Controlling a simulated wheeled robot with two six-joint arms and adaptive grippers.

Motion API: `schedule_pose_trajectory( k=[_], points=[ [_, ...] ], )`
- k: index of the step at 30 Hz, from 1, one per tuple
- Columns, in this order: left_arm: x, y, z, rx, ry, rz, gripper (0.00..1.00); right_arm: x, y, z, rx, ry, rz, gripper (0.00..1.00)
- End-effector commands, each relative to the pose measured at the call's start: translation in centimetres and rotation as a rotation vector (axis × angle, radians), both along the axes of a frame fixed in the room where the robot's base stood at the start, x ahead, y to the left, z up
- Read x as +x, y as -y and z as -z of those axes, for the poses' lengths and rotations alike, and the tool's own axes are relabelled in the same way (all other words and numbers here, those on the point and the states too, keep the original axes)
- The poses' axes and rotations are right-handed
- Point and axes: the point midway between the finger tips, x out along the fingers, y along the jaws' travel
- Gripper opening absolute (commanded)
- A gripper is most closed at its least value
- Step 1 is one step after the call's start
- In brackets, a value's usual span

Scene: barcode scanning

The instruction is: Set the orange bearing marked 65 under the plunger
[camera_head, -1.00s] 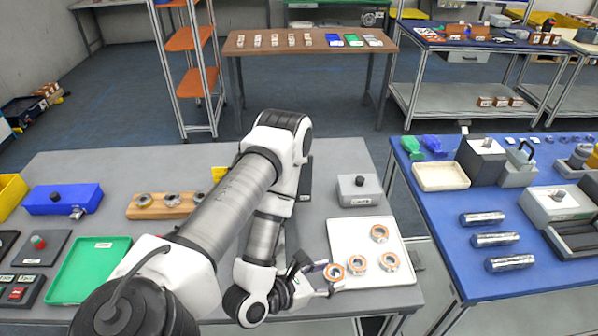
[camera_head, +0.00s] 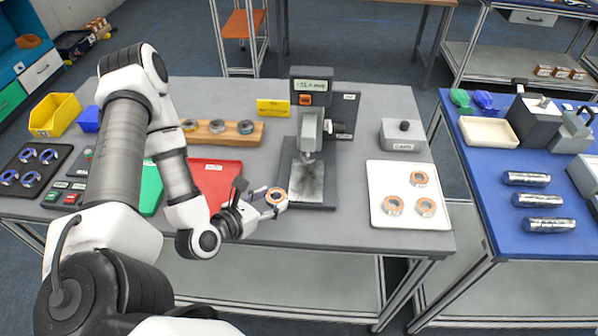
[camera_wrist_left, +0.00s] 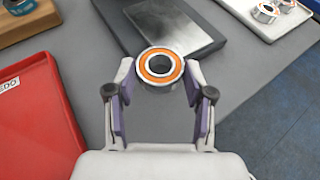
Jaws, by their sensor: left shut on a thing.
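My left gripper (camera_head: 265,203) is shut on an orange-faced bearing (camera_head: 276,196) and holds it near the front edge of the grey table. In the left wrist view the bearing (camera_wrist_left: 160,68) sits between the two fingers, its orange ring facing the camera; I cannot read a mark on it. The gauge stand with the plunger (camera_head: 309,146) stands behind and to the right of the gripper, above a dark base plate (camera_head: 308,180). The plate shows in the left wrist view (camera_wrist_left: 165,25) just beyond the bearing. My right gripper is not in view.
A white tray (camera_head: 378,192) at the right holds three more orange bearings (camera_head: 425,206). A red tray (camera_head: 218,172) lies left of the stand. Behind are a wooden rack (camera_head: 205,134) with rings and a yellow sign (camera_head: 272,108). A grey box (camera_head: 403,138) stands behind the white tray.

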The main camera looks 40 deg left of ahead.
Motion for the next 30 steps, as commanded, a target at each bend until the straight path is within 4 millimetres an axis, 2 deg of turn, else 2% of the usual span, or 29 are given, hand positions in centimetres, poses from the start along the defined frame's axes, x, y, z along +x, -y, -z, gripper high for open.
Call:
schedule_pose_trajectory(
  k=[1,10,12,17,21,24,30],
  points=[
    [1.5,0.1,1.0,0.001,0.011,0.003,0.12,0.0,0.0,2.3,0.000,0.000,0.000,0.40],
    [7.7,0.4,0.9,0.002,0.008,0.003,0.12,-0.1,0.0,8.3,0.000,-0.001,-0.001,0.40],
    [8.6,0.4,-0.1,0.007,-0.001,0.004,0.12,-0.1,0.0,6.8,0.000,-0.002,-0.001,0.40],
    [10.3,0.5,-0.1,0.005,0.001,0.005,0.12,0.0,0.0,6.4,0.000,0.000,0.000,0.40],
    [12.9,0.7,0.0,0.006,-0.001,0.005,0.12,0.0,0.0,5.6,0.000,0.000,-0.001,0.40],
    [12.6,0.6,1.4,0.001,-0.005,0.001,0.12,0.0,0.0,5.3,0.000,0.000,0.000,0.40],
    [12.6,0.6,1.6,0.000,0.000,0.001,0.12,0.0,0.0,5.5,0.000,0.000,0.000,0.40]
  ],
)
